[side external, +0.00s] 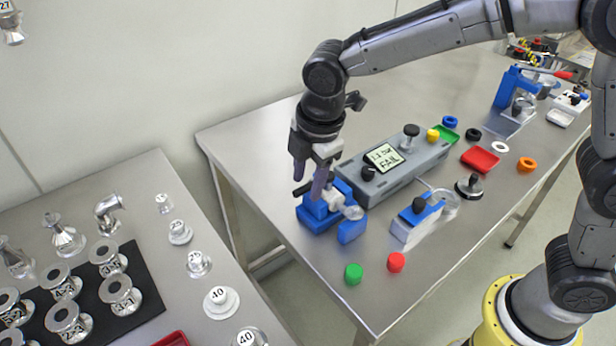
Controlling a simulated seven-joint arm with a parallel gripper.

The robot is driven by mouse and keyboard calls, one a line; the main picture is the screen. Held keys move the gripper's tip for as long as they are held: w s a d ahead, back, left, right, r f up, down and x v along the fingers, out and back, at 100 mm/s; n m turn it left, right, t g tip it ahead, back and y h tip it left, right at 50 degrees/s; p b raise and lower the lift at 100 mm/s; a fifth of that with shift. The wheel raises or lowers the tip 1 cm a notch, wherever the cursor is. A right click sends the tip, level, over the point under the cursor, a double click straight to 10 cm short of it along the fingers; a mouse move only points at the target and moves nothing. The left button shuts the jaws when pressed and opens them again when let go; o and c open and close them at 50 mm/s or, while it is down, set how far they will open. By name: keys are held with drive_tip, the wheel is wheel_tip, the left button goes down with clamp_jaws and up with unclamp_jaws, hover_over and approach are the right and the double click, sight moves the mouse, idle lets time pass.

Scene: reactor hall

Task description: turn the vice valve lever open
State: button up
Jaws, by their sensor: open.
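A blue vice (318,221) stands on the steel table near its left edge. A small silver valve (333,197) sits in it, with a round metal flange on its right. A short dark piece at the valve's left, which looks like its lever (301,189), shows between my fingers. My gripper (308,187) points down over the vice, open, with one finger on the far left side and the other in front of the valve. The fingers partly hide the valve and lever. I cannot tell whether a finger touches the lever.
A grey gauge box (400,170) reading FAIL stands close to the right of the vice. A blue-and-white block (416,222) is in front of it. Green (353,274) and red (396,262) caps lie near the front edge. A second table (150,220) with metal fittings is at left.

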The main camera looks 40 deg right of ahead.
clamp_jaws()
idle(1.3)
